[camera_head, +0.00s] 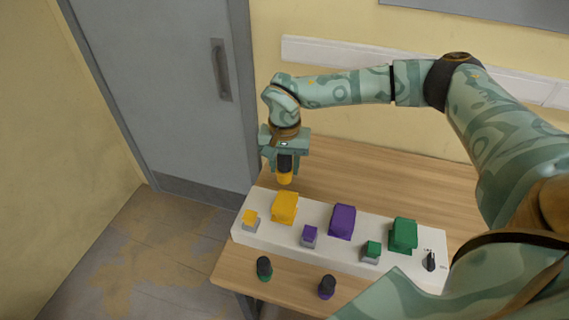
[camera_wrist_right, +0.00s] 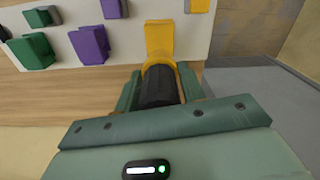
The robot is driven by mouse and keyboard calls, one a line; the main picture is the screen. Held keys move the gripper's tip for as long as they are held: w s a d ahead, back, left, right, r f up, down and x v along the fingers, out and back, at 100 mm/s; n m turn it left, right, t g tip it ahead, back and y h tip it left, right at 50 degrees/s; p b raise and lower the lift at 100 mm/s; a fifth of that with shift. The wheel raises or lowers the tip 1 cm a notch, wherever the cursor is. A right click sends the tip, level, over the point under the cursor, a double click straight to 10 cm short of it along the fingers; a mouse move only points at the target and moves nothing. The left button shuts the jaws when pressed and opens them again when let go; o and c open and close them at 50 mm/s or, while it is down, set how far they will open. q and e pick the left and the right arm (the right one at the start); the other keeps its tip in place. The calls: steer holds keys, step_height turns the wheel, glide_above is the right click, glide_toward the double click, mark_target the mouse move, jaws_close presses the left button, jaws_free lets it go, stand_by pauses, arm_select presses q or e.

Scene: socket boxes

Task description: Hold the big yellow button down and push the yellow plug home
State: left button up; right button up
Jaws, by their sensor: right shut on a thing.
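My right gripper (camera_head: 284,158) is shut on the yellow plug (camera_head: 285,176), which has a black body and a yellow end pointing down. The plug appears just behind and above the large yellow block (camera_head: 285,207) on the white panel, with a small gap in the head view. In the right wrist view the plug (camera_wrist_right: 158,86) sits between the fingers, its yellow end toward the large yellow block (camera_wrist_right: 159,38). A smaller yellow block on a grey base (camera_head: 250,218) stands to its left. I cannot see any opening in the yellow block. My left gripper is out of view.
The white panel (camera_head: 330,254) also bears large purple (camera_head: 342,221) and green (camera_head: 403,235) blocks, small ones on grey bases, and a black knob (camera_head: 430,261). A green plug (camera_head: 264,268) and a purple plug (camera_head: 327,287) stand on the wooden table (camera_head: 283,288) in front.

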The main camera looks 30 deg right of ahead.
steer(key=shift+r+p, duration=1.4)
steer(key=shift+r, duration=0.35)
steer(key=shift+r+p, duration=1.75)
steer(key=shift+r, duration=0.1)
steer(key=shift+s, duration=0.1)
